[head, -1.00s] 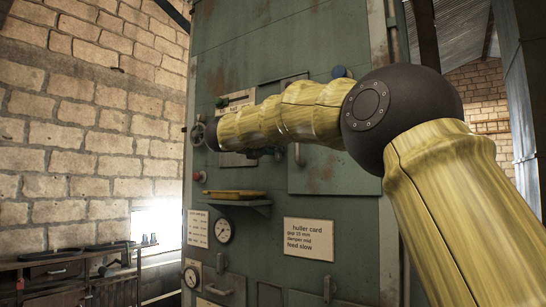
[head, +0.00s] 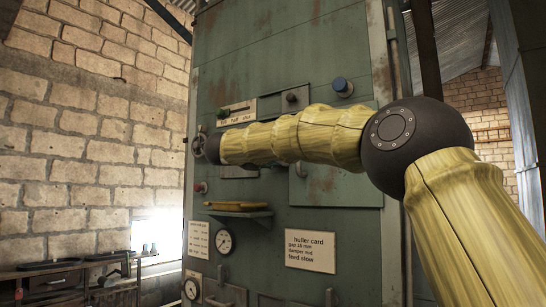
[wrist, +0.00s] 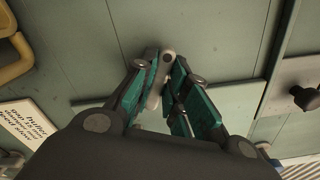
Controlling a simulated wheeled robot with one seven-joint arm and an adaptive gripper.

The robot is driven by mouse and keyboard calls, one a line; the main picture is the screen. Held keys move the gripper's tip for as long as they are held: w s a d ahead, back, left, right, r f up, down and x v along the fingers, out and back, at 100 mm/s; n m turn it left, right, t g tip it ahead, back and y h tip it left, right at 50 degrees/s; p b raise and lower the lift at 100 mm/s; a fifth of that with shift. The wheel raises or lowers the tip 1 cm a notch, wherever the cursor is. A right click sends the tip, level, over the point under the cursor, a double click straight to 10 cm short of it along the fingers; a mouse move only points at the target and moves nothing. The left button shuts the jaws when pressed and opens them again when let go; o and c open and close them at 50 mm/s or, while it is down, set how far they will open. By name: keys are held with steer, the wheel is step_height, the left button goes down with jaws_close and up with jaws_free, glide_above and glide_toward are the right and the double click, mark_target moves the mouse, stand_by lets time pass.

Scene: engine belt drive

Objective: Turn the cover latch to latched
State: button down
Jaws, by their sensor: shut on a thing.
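A pale grey lever (wrist: 157,84) with a rounded end, which looks like the cover latch, shows in the wrist view against the green panel. My gripper (wrist: 166,63) is closed around it, one teal-padded finger on each side. The lever stands nearly upright in that picture, slightly tilted, and its lower part is partly hidden by the fingers. In the head view my yellow arm crosses in front of the green cabinet (head: 350,225) and hides the gripper and lever. The cover's edge (head: 330,197) shows below the arm.
A dark knob (head: 292,97) on a plate and a blue knob (head: 342,86) stick out above my arm. A handwheel (head: 198,146) is at the left. Below are a shelf with a yellow tray (head: 236,206), a gauge (head: 223,242) and the huller card (head: 310,252).

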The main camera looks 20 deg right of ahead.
steer(key=n+p, duration=0.2)
steer(key=n, duration=0.3)
steer(key=shift+f, duration=0.15)
stand_by(0.6)
steer(key=c, duration=1.4)
jaws_free()
steer(key=shift+a, duration=0.1)
steer(key=v, duration=1.2)
